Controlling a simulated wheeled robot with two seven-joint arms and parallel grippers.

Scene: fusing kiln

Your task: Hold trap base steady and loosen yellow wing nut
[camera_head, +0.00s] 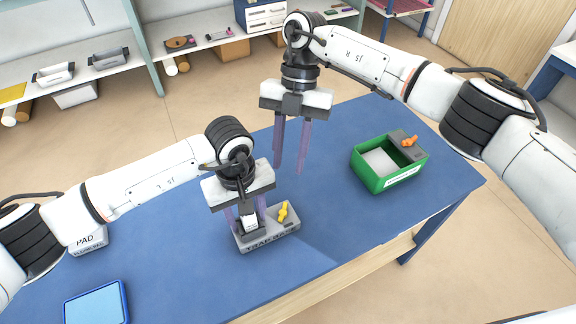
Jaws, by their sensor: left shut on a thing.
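The trap base (270,236) is a grey block with lettering on its front face, on the blue table. The yellow wing nut (283,211) sits on top of it, towards its right end. My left gripper (247,222) points down at the left part of the base and is shut on an upright part there; its fingers partly hide that part. My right gripper (291,170) hangs above the table, behind and slightly right of the base. Its purple fingers are apart with nothing visible between them, and it touches nothing.
A green box (378,184) with a grey block and an orange wing nut (409,141) stands to the right. A blue tray (97,303) and a pad labelled box (90,241) are at the left. The table (340,225) is clear between the base and green box.

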